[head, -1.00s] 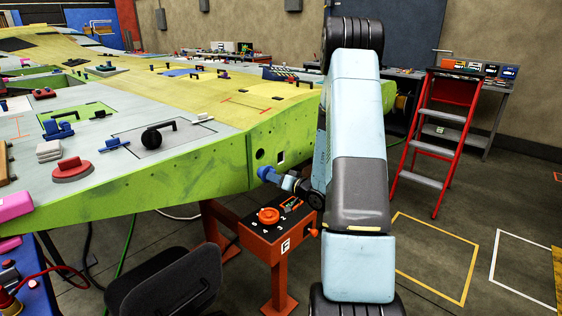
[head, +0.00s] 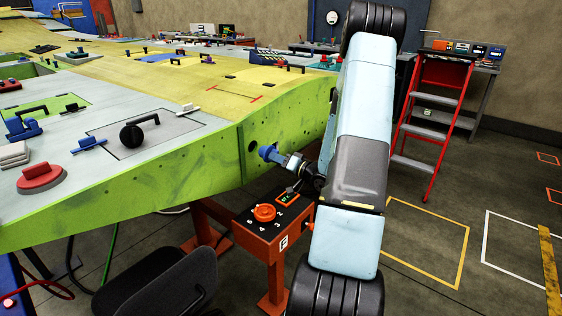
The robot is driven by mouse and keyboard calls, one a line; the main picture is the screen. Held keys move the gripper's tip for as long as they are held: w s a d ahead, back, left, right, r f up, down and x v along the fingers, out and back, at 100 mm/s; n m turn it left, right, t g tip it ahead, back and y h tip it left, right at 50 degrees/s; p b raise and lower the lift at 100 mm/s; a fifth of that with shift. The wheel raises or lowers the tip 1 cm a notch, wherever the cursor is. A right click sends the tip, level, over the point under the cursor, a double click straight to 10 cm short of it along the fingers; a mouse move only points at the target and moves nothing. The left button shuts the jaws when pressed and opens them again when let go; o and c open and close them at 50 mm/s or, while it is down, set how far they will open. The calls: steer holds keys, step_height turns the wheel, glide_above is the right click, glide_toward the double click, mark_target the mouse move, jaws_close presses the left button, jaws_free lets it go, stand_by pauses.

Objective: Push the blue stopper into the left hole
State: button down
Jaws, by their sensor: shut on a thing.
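The blue stopper (head: 267,153) is at the end of my gripper (head: 279,158), which is shut on it near the green side wall of the wing (head: 205,187). The left hole (head: 252,146) shows as a dark opening in that wall, just left of and slightly above the stopper. The stopper's round head faces the wall. I cannot tell whether it touches the wall. The square right hole is hidden behind the stopper and my gripper.
An orange control box (head: 264,232) with a round knob stands below my gripper. A dark chair (head: 165,283) is at the lower left. A red stepladder (head: 435,115) stands at the right. The floor between is mostly clear.

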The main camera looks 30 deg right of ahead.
mark_target(261, 152)
steer(key=shift+x, duration=1.9)
steer(key=shift+a, duration=0.15)
steer(key=shift+r, duration=0.15)
steer(key=shift+x, duration=1.95)
steer(key=c, duration=1.1)
jaws_free()
steer(key=shift+o, duration=0.2)
steer(key=v, duration=1.3)
steer(key=shift+s+f, duration=0.3)
